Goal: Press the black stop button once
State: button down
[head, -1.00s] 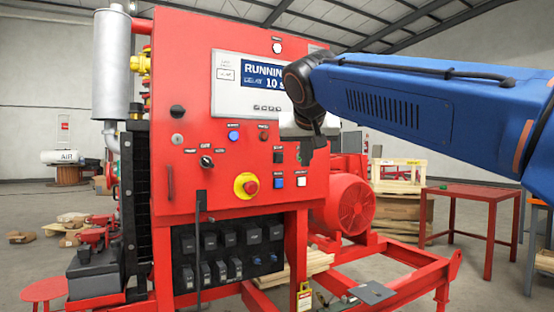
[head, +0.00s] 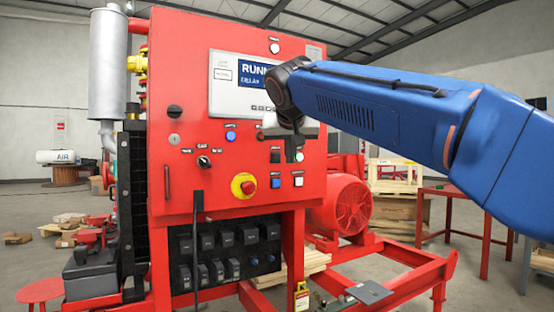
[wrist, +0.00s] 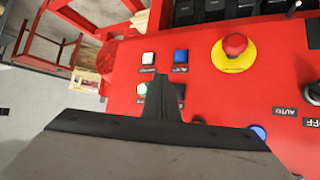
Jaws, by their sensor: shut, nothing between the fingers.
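The black button (head: 275,157) sits on the red panel (head: 225,130) in the head view, just above a blue button (head: 276,183). Its label is too small to read. My gripper (head: 291,158) is shut and empty in front of the panel, just right of the black button.
A red mushroom button on a yellow base (head: 243,186) is at lower left of the black button. A white button (head: 298,181) is beside the blue one. A display (head: 240,85) is above, partly covered by my arm. A selector knob (head: 204,161) lies to the left.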

aim_at(280, 154)
jog(key=shift+w+a, duration=0.6)
jog(key=shift+w, duration=0.3)
jog(key=shift+w+a, duration=0.55)
jog(key=shift+w, duration=0.3)
jog(key=shift+w+a, duration=0.1)
jog(key=shift+a, duration=0.05)
dwell(0.8)
jog(key=shift+w+a, duration=0.1)
jog(key=shift+w, duration=0.15)
jog(key=shift+w+a, duration=0.25)
jog(key=shift+w, duration=0.05)
dwell(0.9)
dwell(0.3)
jog(key=shift+s+d, duration=0.45)
jog(key=shift+s, duration=0.25)
jog(key=s+d, duration=0.1)
jog(key=s, duration=0.1)
jog(key=s+d, duration=0.1)
jog(key=s, duration=0.1)
jog(key=shift+d, duration=0.4)
